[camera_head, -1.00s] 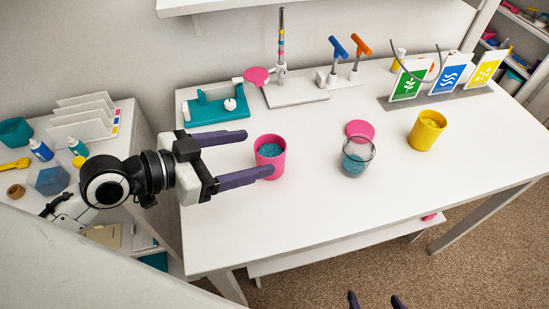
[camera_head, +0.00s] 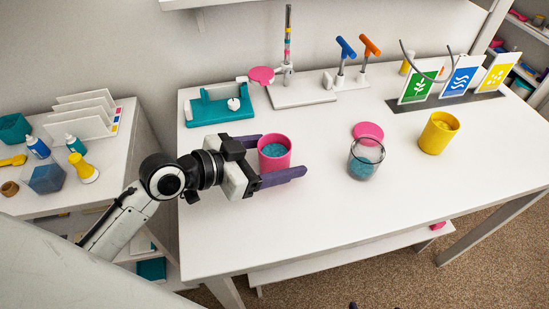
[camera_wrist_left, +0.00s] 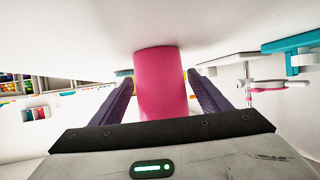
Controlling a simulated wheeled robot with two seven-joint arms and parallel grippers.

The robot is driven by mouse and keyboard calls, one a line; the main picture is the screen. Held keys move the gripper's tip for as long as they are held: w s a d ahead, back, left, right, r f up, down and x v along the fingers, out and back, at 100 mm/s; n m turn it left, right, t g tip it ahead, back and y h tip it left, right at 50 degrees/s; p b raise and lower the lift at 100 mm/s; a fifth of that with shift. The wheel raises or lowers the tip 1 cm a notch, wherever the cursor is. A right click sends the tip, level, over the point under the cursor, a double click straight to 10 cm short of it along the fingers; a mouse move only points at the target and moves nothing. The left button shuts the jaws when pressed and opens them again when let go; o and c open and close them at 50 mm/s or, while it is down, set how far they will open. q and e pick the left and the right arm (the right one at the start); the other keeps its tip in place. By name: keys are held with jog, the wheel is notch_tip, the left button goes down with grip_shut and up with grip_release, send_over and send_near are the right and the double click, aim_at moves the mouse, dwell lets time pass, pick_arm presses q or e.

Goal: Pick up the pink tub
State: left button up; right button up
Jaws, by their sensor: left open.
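The pink tub (camera_head: 275,150) stands upright on the white table and holds blue-teal stuff. My left gripper (camera_head: 277,160) is open, with its two purple fingers on either side of the tub. In the left wrist view the tub (camera_wrist_left: 160,82) sits between the fingers, with a narrow gap seen on each side. The far finger is partly hidden behind the tub in the head view. Only small dark tips, perhaps of my right gripper (camera_head: 374,305), show at the bottom edge, too cut off to read.
A clear glass with blue contents (camera_head: 365,160) and a pink disc (camera_head: 368,132) are right of the tub. A yellow tub (camera_head: 438,133) stands farther right. A teal stand (camera_head: 212,108) is behind. The front of the table (camera_head: 300,215) is clear.

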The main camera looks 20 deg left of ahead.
pick_arm(q)
jog(key=shift+x, duration=1.35)
jog(key=c, duration=1.3)
